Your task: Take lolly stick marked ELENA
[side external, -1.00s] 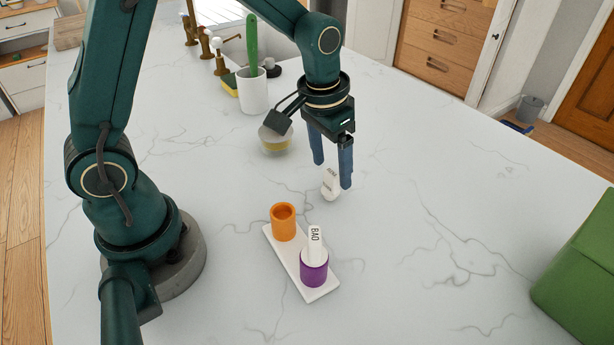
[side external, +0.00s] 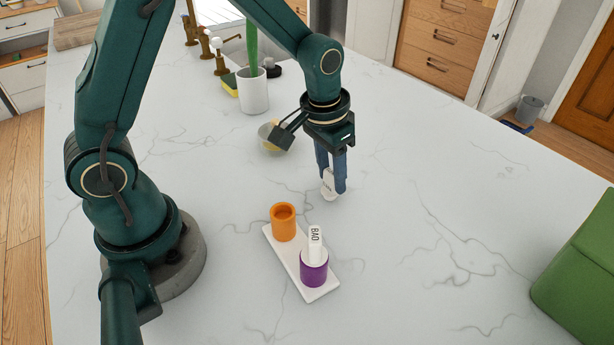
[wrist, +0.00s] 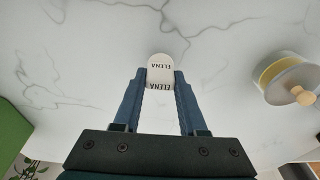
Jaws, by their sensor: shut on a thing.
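The white lolly stick marked ELENA (side external: 328,187) is between the fingers of my gripper (side external: 332,180), behind the rack on the counter. In the wrist view the ELENA stick (wrist: 160,68) shows its name twice, and both blue fingers of my gripper (wrist: 160,85) touch its sides. The gripper is shut on it. The stick looks upright, with its lower end at or close to the counter; I cannot tell whether it touches.
A white rack (side external: 287,261) holds an orange cup (side external: 283,224), seemingly empty, and a purple cup (side external: 314,272) with a white stick marked BAD (side external: 315,243). A lidded bowl (side external: 277,137) and white pot (side external: 253,93) stand farther back. A green block (side external: 580,270) is at right.

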